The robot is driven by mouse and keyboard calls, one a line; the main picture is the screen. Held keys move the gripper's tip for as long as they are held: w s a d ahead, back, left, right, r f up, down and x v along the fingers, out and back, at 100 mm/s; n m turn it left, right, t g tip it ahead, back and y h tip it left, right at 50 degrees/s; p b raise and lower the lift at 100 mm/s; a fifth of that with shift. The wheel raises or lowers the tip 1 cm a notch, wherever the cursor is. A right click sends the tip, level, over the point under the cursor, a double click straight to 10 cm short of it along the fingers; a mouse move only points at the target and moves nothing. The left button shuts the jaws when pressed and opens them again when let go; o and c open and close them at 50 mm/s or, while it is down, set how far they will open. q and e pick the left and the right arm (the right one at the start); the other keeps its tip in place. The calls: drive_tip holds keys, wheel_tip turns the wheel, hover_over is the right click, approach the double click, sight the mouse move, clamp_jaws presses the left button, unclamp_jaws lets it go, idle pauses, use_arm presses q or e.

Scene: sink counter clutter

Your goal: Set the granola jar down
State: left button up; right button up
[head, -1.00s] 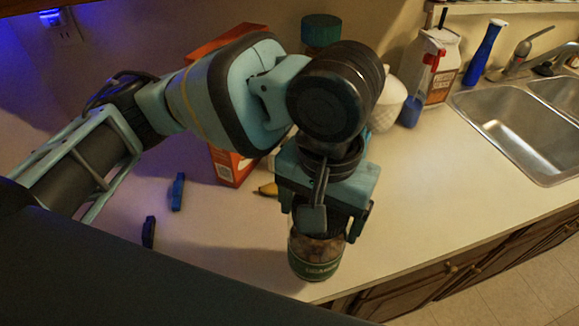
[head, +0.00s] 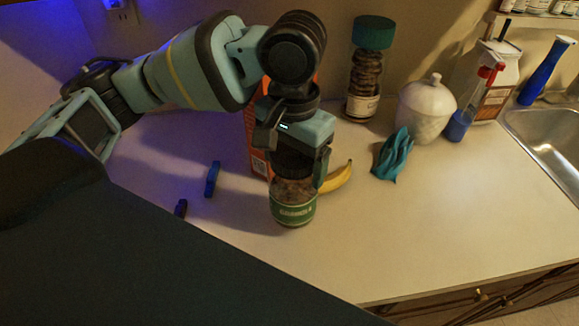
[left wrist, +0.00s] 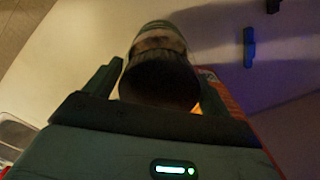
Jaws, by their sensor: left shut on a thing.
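The granola jar (head: 294,204) is a clear jar with brown contents, a green label and a dark lid. It is upright over the counter, left of the banana. My left gripper (head: 300,165) is above it, shut on its lid end. I cannot tell whether the jar's base touches the counter (head: 420,230). In the left wrist view the jar (left wrist: 160,75) sits between the fingers, its dark lid towards the camera. My right gripper is not in view.
A banana (head: 337,178) and an orange box (head: 258,130) are close beside and behind the jar. A teal cloth (head: 393,156), a white lidded pot (head: 426,108) and a tall green-capped jar (head: 366,75) stand further back. Two blue clips (head: 212,180) lie left. The front right counter is clear.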

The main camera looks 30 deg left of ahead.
use_arm(q)
drive_tip(key=shift+w, duration=0.1)
drive_tip(key=shift+w+a, duration=0.15)
drive_tip(key=shift+a, duration=0.15)
drive_tip(key=f, duration=0.3)
drive_tip(key=shift+w+a+f+b, duration=0.1)
drive_tip(key=shift+a+f+b, duration=0.15)
drive_tip(key=shift+b, duration=0.1)
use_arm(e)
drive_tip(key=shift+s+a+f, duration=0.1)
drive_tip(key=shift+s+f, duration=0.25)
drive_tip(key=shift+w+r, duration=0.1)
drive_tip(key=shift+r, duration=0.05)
use_arm(q)
drive_tip(key=o, duration=1.6)
drive_tip(key=shift+f, duration=0.15)
drive_tip(key=shift+o, duration=0.2)
